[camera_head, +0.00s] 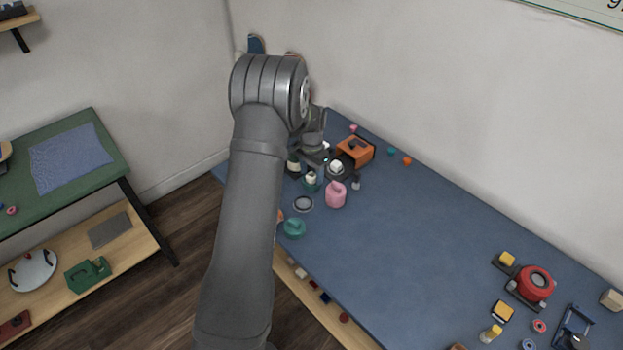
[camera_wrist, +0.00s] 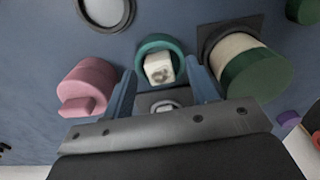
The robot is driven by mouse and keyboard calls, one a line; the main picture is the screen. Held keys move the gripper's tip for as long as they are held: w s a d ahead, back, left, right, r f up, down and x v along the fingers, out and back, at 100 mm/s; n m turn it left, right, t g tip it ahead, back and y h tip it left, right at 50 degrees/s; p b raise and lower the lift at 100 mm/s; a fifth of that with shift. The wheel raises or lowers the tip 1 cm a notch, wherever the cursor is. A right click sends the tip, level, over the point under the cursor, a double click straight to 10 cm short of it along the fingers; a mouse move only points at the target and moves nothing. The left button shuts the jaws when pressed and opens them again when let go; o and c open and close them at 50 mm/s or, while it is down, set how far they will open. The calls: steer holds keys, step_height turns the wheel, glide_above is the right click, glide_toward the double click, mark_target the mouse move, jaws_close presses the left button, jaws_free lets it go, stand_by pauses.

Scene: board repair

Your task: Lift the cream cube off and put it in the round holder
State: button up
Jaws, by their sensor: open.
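A cream cube (camera_wrist: 158,68) with a dark mark on its top face sits in or on a round teal holder (camera_wrist: 146,43). In the head view the cream cube (camera_head: 311,177) shows just below my wrist, with the teal holder (camera_head: 311,187) under it. My gripper (camera_wrist: 160,78) is open, its two blue fingers either side of the cube in the wrist picture. Whether they touch it I cannot tell. In the head view the arm hides much of the gripper.
A pink mug-like piece (camera_wrist: 88,88) stands close on the left. A cream cylinder with a green cap (camera_wrist: 256,75) lies close on the right. A white piece on a dark base (camera_wrist: 165,106) is partly hidden by my gripper. The blue table (camera_head: 420,240) is clear toward its middle.

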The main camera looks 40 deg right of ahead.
mark_target(314, 177)
steer(key=c, duration=1)
steer(key=shift+r, duration=0.45)
steer(key=r, duration=0.2)
steer(key=s+r, duration=0.1)
steer(key=r, duration=0.1)
steer(key=shift+d, duration=0.1)
steer(key=s+r, duration=0.2)
steer(key=s, duration=0.1)
steer(key=s+d+r, duration=0.1)
steer(key=s+r, duration=0.1)
steer(key=s, duration=0.2)
steer(key=s+r, duration=0.2)
steer(key=s, duration=0.1)
steer(key=shift+s+d, duration=0.15)
steer(key=shift+s, duration=0.15)
